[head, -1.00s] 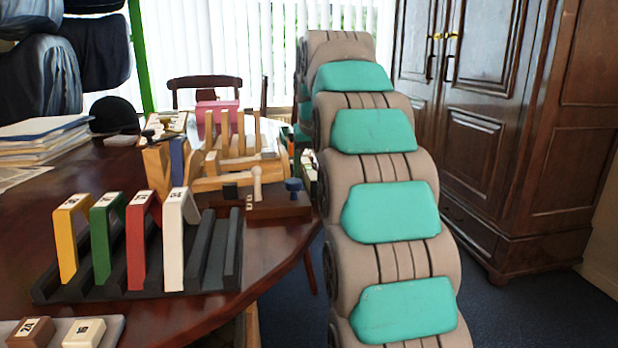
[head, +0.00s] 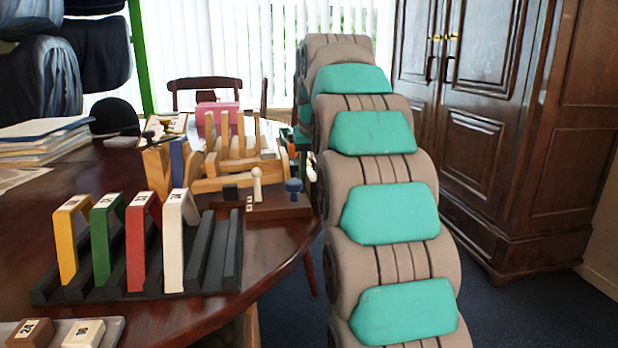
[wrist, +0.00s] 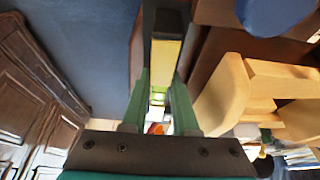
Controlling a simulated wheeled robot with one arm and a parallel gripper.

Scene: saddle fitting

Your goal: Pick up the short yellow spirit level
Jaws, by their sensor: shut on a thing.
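In the wrist view, my gripper (wrist: 161,78) has its two green fingers on either side of a narrow yellow bar with a black end, the short yellow spirit level (wrist: 166,58). The gripper is shut on it. The level points away from the palm, and a small bright greenish vial shows between the fingers. Whether the level touches anything below cannot be told. In the head view, my teal-padded arm hides the gripper and the level.
A dark wooden table (head: 60,225) fills the left. It bears a black rack (head: 215,265) with yellow, green, red and white arches, and a wooden stand (head: 235,182). A wooden wardrobe (head: 490,130) stands right. Blue carpet (head: 520,310) shows between.

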